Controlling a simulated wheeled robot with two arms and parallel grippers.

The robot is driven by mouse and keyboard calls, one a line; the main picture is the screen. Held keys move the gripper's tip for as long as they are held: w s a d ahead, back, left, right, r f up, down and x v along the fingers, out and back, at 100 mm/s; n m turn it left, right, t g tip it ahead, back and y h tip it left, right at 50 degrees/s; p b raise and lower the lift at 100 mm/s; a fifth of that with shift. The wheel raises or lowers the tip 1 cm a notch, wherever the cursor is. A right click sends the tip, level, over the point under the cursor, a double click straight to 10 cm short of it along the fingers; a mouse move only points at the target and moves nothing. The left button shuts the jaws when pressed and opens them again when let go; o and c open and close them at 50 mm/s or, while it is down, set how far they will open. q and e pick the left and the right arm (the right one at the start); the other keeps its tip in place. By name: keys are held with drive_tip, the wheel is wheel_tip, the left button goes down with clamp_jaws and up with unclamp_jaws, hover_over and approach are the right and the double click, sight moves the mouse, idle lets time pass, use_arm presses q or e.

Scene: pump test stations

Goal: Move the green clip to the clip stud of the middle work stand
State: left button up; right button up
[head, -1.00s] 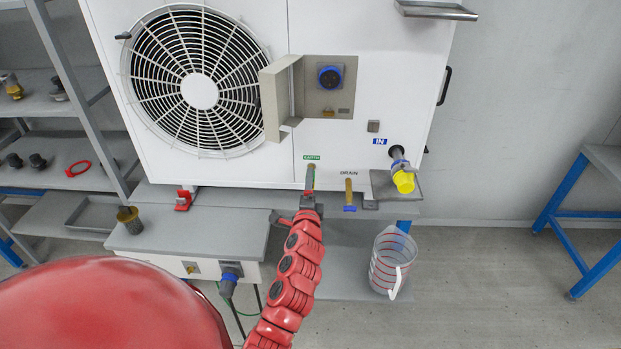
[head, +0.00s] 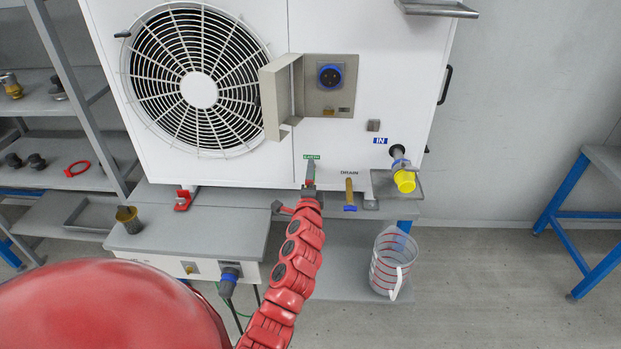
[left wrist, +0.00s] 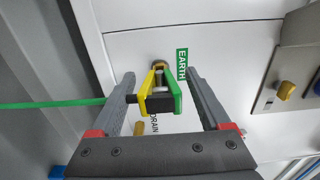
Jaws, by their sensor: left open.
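The green clip (left wrist: 174,95), with a yellow side and a dark block at its near end, is on a brass stud (left wrist: 158,63) beside the green EARTH label on the white unit. In the head view the clip (head: 310,172) is small and partly hidden by my gripper. My left gripper (left wrist: 160,76) is open, with one finger on each side of the clip and a gap to both. It also shows in the head view (head: 309,186) just below the EARTH label. A green cable (left wrist: 60,104) runs left from the clip. My right gripper is not in view.
Right of the clip is the DRAIN valve (head: 349,190) with a blue end. An open cover (head: 283,100) juts out above. A measuring jug (head: 391,265) stands at lower right.

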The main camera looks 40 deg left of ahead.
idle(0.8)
use_arm(q)
clamp_jaws()
idle(0.5)
drive_tip(key=v, duration=0.6)
idle(0.9)
drive_tip(key=s+d+m+t+h, duration=0.1)
drive_tip(key=s+d+m+h, duration=0.2)
drive_tip(key=d, duration=0.8)
drive_tip(key=s+d+m+t+h, duration=0.1)
drive_tip(key=s+d+m+h, duration=0.2)
drive_tip(key=d, duration=0.9)
drive_tip(key=s+h, duration=0.3)
drive_tip(key=s, duration=0.1)
drive_tip(key=shift+d+f+t, duration=0.25)
drive_tip(key=shift+f+t, duration=0.05)
drive_tip(key=shift+f, duration=0.05)
